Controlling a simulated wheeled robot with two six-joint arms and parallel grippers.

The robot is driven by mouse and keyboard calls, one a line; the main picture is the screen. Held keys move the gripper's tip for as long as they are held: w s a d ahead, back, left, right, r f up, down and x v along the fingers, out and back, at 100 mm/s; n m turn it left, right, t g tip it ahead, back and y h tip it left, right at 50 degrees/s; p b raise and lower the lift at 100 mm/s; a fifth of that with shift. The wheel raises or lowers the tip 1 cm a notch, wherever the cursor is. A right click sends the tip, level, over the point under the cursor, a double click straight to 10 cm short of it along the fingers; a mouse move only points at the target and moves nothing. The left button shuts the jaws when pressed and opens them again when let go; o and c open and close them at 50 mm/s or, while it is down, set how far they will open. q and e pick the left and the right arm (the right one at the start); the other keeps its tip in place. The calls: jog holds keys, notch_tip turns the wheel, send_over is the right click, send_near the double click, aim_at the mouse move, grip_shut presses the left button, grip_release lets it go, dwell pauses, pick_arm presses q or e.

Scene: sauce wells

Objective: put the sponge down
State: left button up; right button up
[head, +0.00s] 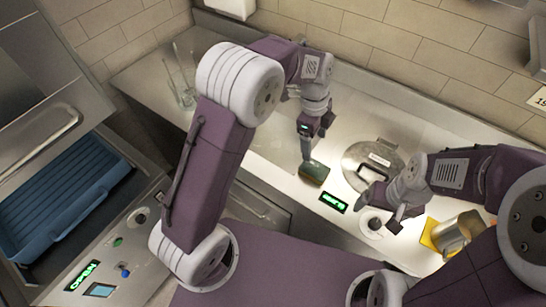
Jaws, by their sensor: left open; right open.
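The sponge (314,174), dark green on top with a tan side, lies on the steel counter (262,150) near the middle of the head view. My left gripper (306,158) points down right at the sponge's back left edge. It is open; whether its fingers touch the sponge cannot be told. My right gripper (372,200) is open, to the right of the sponge and low over the counter, by a round well with a white rim (372,232).
A round metal lid (366,158) lies behind my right gripper. A small green-lit display (334,203) sits in front of the sponge. A metal pot (460,228) stands at the right by a yellow piece (429,233). Clear glasses (183,90) stand back left; a blue rack (65,205) is far left.

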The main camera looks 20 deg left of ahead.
pick_arm(q)
jog(key=s+a+f+n+t+y, duration=0.1)
jog(key=s+a+f+n, duration=0.1)
jog(key=s+a+n, duration=1.3)
jog(key=n, duration=0.6)
jog(key=shift+s+a+f+n+t, duration=0.15)
jog(key=shift+a+f+n+t, duration=0.05)
jog(key=shift+f+n+t, duration=0.1)
